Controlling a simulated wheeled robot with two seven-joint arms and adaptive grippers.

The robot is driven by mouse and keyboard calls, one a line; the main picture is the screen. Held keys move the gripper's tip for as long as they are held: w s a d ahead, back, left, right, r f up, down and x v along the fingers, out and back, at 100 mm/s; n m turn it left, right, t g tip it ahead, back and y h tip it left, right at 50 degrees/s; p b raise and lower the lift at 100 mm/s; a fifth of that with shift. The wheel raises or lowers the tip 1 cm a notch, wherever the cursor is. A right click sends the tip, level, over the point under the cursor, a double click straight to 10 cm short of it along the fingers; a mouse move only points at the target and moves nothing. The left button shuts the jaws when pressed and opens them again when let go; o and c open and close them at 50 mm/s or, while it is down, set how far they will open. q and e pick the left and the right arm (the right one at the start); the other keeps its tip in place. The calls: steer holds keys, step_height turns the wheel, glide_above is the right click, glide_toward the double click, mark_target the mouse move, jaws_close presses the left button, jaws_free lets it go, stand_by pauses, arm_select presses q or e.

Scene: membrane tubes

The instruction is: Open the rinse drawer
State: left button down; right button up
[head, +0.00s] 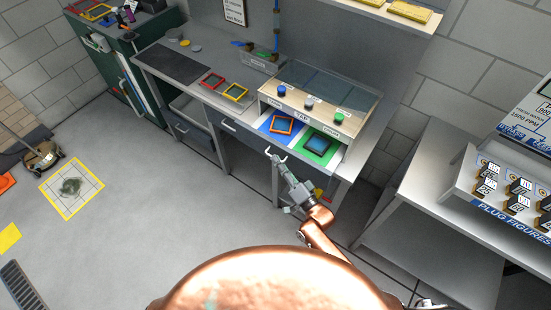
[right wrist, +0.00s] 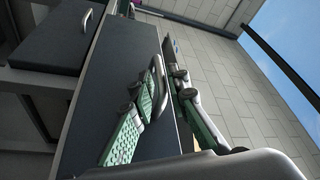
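My right gripper (head: 274,156) is at the bench front, below the tap box. In the right wrist view my right gripper (right wrist: 155,105) has its two green-padded fingers apart. A curved metal handle (right wrist: 157,72) on a dark drawer front (right wrist: 105,85) shows between them; I cannot tell whether either finger touches it. No label reading "rinse" is legible on the drawers. A second handle (head: 228,126) shows on the drawer front to the left of my gripper in the head view. My left gripper is not in view.
A plug-figures stand (head: 505,190) is at right.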

steer(key=shift+x, duration=0.9)
steer(key=shift+c, duration=0.3)
jaws_close()
